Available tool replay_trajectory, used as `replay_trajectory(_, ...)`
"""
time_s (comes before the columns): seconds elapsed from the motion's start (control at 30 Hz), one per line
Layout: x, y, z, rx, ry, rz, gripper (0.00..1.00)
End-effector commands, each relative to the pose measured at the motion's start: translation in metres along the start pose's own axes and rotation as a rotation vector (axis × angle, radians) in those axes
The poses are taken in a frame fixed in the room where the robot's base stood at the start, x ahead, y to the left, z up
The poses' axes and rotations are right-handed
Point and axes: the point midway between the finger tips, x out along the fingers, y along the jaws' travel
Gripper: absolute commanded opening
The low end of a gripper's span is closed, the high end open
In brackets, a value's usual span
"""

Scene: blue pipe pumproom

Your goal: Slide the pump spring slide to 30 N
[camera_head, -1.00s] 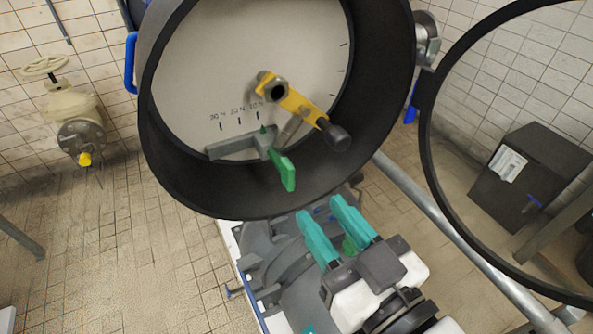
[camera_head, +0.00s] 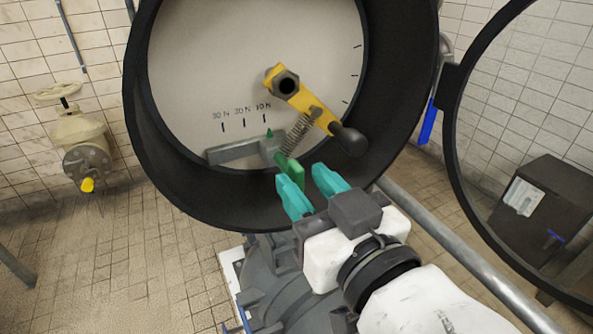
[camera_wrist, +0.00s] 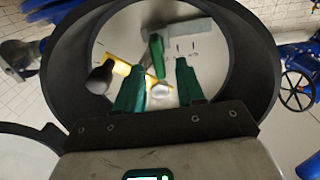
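The pump spring slide is a grey block with a green pointer and a green handle (camera_head: 291,171), on a grey rail (camera_head: 232,152) inside a round black housing. Its pointer stands near the 10 N mark (camera_head: 264,107); the 30 N mark (camera_head: 221,116) is at the left end of the scale. A spring (camera_head: 296,132) joins the slide to a yellow lever (camera_head: 300,96). My gripper (camera_head: 309,180), with teal fingers, is open at the housing's lower rim, close to the handle. In the wrist view the handle (camera_wrist: 156,56) shows beyond and between the open fingers.
The black housing rim (camera_head: 150,160) surrounds the dial face. The lever's black knob (camera_head: 348,140) sticks out right of the handle. An open ring-shaped cover (camera_head: 452,150) stands at the right. A cream valve (camera_head: 80,135) is on the left wall.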

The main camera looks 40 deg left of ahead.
Motion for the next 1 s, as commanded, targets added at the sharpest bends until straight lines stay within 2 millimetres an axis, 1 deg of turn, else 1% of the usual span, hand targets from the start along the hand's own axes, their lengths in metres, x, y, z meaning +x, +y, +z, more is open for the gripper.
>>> replay_trajectory(0.03, 0.009, -0.001, -0.001, 0.000, -0.001, -0.002, 0.38)
replay_trajectory(0.1, 0.017, -0.001, -0.001, 0.001, -0.001, -0.002, 0.38)
replay_trajectory(0.23, 0.028, 0.000, 0.000, 0.000, 0.000, 0.000, 0.38)
replay_trajectory(0.4, 0.033, 0.000, 0.000, -0.001, 0.001, 0.000, 0.38)
replay_trajectory(0.6, 0.033, 0.000, 0.000, -0.001, 0.001, 0.000, 0.38)
replay_trajectory(1.0, 0.032, 0.000, 0.001, -0.001, 0.000, 0.000, 0.00)
